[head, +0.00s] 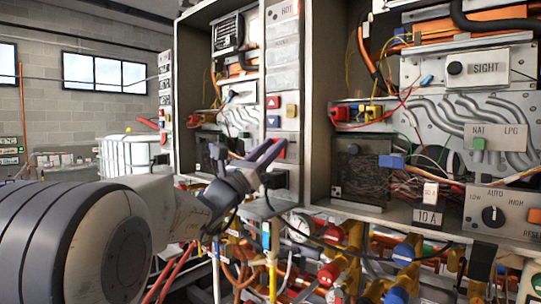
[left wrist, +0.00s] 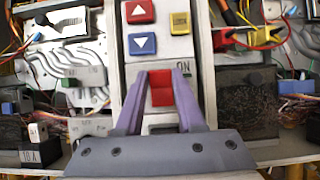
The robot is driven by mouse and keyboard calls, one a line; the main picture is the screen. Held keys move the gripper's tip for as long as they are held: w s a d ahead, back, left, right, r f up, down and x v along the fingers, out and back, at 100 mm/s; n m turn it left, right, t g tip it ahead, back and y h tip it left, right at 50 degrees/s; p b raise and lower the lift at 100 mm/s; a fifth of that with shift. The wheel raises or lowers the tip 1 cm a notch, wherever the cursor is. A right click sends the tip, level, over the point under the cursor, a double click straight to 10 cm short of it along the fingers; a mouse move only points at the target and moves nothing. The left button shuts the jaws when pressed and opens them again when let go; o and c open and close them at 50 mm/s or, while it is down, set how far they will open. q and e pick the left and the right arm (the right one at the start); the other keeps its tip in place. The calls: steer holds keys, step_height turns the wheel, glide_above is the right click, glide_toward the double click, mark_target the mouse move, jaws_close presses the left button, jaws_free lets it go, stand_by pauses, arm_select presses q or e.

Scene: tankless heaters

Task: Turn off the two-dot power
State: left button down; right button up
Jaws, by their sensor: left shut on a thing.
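In the left wrist view a red rocker switch (left wrist: 161,88) sits on the narrow pale control panel (left wrist: 187,69), with the word ON printed above its right side. The purple fingers of my left gripper (left wrist: 160,82) are shut on the sides of this switch. In the head view my left gripper (head: 274,149) reaches the lower part of the panel strip (head: 284,78) between two open cabinets, and its fingers mostly hide the switch. My right gripper is not in view.
Above the switch are a red up-arrow button (left wrist: 139,11), a blue down-arrow button (left wrist: 143,44) and a yellow LOCK button (left wrist: 180,23). The right open cabinet (head: 318,100) holds wires and a rotary AUTO knob (head: 492,216). Pipes and valves crowd the space below.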

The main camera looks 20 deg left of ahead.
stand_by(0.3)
arm_select(q)
steer(key=c, duration=0.5)
jaws_free()
steer(key=b+v, duration=0.3)
steer(key=v, duration=0.6)
steer(key=shift+s+a+f, duration=0.1)
steer(key=shift+s+f, duration=0.05)
steer(key=shift+s+a+f+b, duration=0.15)
steer(key=shift+s+f+b, duration=0.15)
steer(key=shift+s, duration=0.2)
